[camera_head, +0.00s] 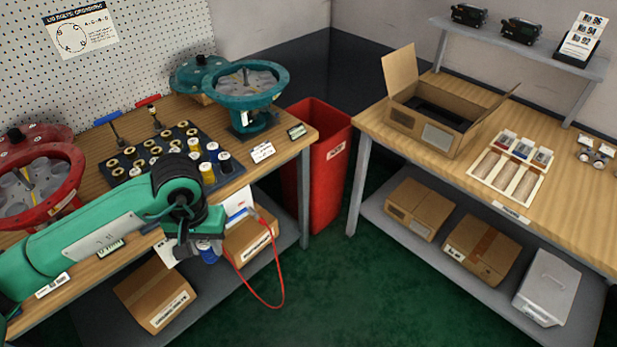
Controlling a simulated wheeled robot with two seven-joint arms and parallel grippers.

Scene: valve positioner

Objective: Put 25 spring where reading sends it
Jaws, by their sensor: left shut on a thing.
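My left gripper (196,252) points down in front of the left bench's front edge. It is shut on a small blue cylindrical thing (209,254), probably a spring, mostly hidden by the gripper; no number on it can be read. A dark tray (228,174) on the left bench holds several small cylinders with brass, white, yellow and blue colours. A red valve actuator (72,178) with an open round top stands at the left, and a teal one (280,80) at the back right of this bench. A white and blue device (237,203) with a red cable is partly hidden behind my arm.
A red bin (330,150) stands between the benches. The right bench holds an open cardboard box (455,135) and a white compartment tray (545,180). Cartons and a grey case (550,285) lie on the lower shelves. The green floor between the benches is clear.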

